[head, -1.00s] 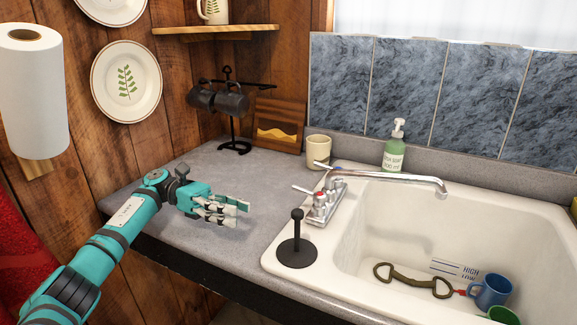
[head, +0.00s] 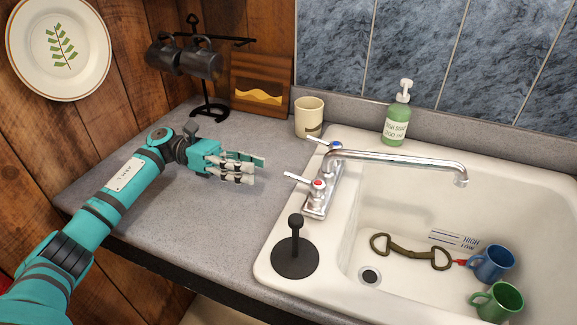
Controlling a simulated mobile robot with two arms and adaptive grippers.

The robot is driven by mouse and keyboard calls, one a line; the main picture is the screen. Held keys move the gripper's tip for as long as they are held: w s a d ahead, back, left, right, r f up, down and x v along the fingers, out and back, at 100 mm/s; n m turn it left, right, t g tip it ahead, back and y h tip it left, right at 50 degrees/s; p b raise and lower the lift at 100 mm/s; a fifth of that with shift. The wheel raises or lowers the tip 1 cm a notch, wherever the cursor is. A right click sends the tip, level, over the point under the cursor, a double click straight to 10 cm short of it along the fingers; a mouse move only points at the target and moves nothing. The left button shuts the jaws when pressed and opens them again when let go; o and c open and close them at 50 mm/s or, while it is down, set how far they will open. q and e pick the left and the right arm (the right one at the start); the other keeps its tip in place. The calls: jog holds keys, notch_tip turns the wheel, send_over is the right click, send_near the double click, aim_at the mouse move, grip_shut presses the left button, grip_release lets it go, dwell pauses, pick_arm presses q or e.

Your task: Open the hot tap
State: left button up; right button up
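The chrome tap (head: 388,158) stands on the sink's left rim, its spout reaching right over the basin. The hot tap handle (head: 302,181), marked red, is the nearer one and its lever points left. The cold handle (head: 322,142), marked blue, is behind it. My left gripper (head: 259,170) is over the grey counter, left of the hot handle, fingers pointing right towards it. A small gap separates them. It holds nothing that I can see; its finger opening is unclear from this angle. My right gripper is out of view.
A black plunger-like stopper (head: 295,258) stands on the near sink rim. A cream cup (head: 309,117) and green soap bottle (head: 396,120) stand behind the tap. The basin holds a horse bit (head: 410,256), a blue mug (head: 491,263) and a green mug (head: 496,303).

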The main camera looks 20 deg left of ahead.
aim_at(289, 175)
pick_arm(q)
jog(key=d+p, duration=0.2)
jog(key=d, duration=0.5)
jog(key=shift+d, duration=0.35)
jog(key=shift+d+p, duration=0.3)
jog(key=shift+d, duration=0.2)
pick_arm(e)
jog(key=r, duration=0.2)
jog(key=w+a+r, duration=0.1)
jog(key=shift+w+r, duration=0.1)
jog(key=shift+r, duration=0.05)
pick_arm(q)
grip_shut()
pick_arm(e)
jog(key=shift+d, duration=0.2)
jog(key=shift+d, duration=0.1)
